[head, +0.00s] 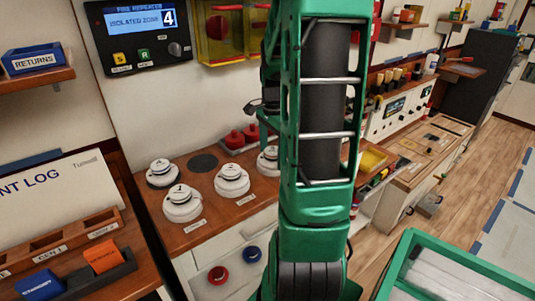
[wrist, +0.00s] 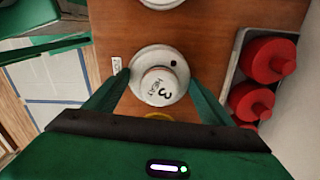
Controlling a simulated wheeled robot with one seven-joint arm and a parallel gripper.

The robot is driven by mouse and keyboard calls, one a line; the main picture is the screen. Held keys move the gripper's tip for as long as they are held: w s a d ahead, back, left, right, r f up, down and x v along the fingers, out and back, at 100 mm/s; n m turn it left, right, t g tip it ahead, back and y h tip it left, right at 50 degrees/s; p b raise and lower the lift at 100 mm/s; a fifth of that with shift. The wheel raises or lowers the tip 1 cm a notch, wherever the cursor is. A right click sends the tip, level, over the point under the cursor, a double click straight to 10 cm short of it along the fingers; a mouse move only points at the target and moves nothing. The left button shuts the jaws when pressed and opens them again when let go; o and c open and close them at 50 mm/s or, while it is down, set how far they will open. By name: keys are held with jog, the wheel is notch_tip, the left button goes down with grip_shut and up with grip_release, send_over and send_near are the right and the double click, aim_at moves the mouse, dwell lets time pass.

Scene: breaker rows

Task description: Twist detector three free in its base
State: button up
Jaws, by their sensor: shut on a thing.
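Detector three (wrist: 160,86), a round white heat detector marked "3 HEAT", sits in its wider white base (wrist: 146,59) on the wooden counter in the wrist view. In the head view my arm hides the gripper. A partly hidden white detector (head: 268,161) shows just left of the arm; I cannot tell its number.
Other white detectors (head: 232,180) stand on the wooden counter (head: 212,222) in the head view. A grey tray of red pieces (wrist: 269,61) lies right of detector three in the wrist view. A wall panel (head: 140,38) reads "ISOLATED ZONE 4".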

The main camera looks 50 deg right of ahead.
aim_at(271, 150)
jog(key=n, duration=0.6)
jog(key=shift+a+n, duration=0.1)
jog(key=shift+n, duration=0.2)
jog(key=o, duration=1.2)
notch_tip(271, 150, up, 12)
